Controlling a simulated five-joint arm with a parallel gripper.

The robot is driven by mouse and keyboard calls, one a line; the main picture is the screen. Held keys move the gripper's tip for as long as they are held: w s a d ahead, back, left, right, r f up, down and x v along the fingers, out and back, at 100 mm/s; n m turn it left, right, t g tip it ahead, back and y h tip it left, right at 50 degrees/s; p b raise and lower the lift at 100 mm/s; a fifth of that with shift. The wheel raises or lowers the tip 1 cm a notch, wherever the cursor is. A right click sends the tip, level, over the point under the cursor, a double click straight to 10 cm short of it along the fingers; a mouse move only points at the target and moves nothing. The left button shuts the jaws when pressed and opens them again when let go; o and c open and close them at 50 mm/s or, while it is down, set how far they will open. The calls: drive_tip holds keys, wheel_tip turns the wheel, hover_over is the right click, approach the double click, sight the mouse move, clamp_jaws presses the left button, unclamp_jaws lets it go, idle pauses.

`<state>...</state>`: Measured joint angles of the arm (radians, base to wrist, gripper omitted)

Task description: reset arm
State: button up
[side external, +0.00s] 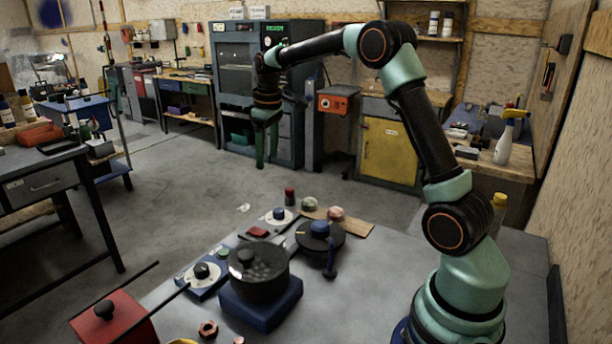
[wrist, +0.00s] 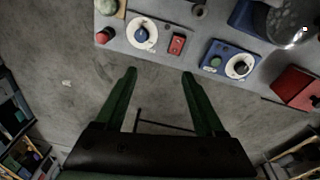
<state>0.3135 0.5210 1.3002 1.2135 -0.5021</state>
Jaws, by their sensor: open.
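My gripper (side external: 267,150) hangs from the raised, outstretched arm in the side external view, with its fingers pointing down. It appears beyond the far edge of the grey work table, over open floor. In the wrist view my gripper (wrist: 160,78) shows two green fingers spread wide apart. Nothing is between them but the floor far below. The gripper touches nothing that I can see.
The grey table (side external: 370,285) carries a dark pot (side external: 258,278) on a blue base, a dark round piece with a blue knob (side external: 320,228), a red box (side external: 112,320) and a blue control box (wrist: 230,60). A spray bottle (side external: 504,143) stands at right. Bare floor (side external: 205,180) lies beyond.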

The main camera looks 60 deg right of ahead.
drive_tip(key=s+a+r+m+t, duration=0.1)
drive_tip(key=s+a+r+t, duration=0.1)
drive_tip(key=s+a+r, duration=0.65)
drive_tip(key=s+a+f+t, duration=0.1)
drive_tip(key=s+a+f, duration=0.1)
drive_tip(key=s, duration=0.3)
drive_tip(key=s+a+f+m+t, duration=0.1)
drive_tip(key=s+a+f, duration=0.1)
drive_tip(key=s+a, duration=0.3)
drive_tip(key=shift+s+f, duration=0.35)
drive_tip(key=shift+s, duration=0.45)
